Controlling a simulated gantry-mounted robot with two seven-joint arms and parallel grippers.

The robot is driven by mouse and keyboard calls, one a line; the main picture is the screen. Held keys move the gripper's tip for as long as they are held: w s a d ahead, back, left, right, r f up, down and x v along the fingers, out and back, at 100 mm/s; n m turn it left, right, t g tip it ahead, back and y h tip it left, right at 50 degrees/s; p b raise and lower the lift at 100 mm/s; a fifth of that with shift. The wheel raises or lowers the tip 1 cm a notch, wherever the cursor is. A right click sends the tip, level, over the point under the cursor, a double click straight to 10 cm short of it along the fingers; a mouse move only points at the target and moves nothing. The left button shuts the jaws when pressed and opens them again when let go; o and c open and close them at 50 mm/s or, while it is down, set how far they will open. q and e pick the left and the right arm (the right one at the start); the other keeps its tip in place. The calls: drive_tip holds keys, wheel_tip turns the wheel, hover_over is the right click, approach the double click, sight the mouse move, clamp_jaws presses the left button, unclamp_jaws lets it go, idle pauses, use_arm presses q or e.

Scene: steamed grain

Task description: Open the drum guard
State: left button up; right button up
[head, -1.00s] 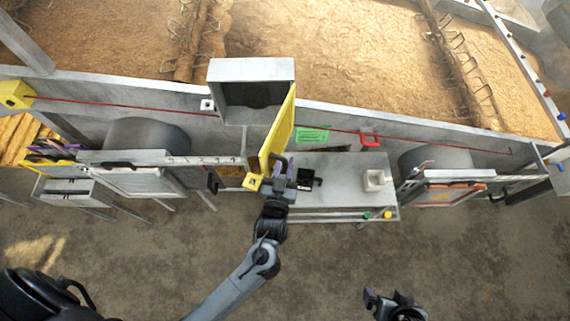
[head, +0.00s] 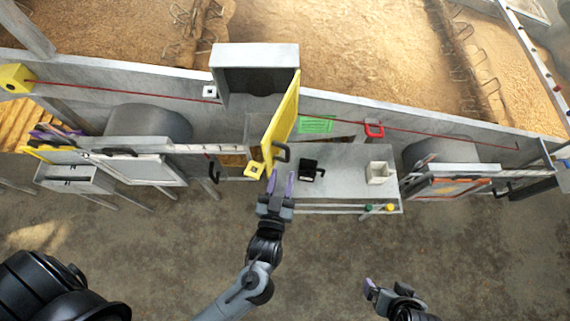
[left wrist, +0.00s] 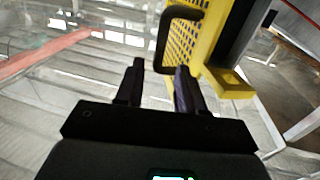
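The yellow mesh guard (head: 281,122) stands swung outward from a grey box housing (head: 254,56) at the centre of the head view. Its black handle (head: 281,152) is on the near lower part. The guard (left wrist: 207,45) and its handle (left wrist: 165,38) also show in the left wrist view. My left gripper (head: 281,182) is just below the handle, its fingers apart with nothing between them. The fingers (left wrist: 158,85) in the left wrist view point toward the handle, which is not gripped. My right gripper (head: 371,287) is low at right, away from the guard; its finger gap is unclear.
A grey bench (head: 341,159) to the right holds a black item (head: 309,169) and a pale square cup (head: 379,172). A yellow block (head: 254,169) is left of the handle. A red wire (head: 130,93) runs along the trough wall. The floor in front is clear.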

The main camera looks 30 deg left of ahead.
use_arm(q)
drive_tip(key=shift+v, duration=1.25)
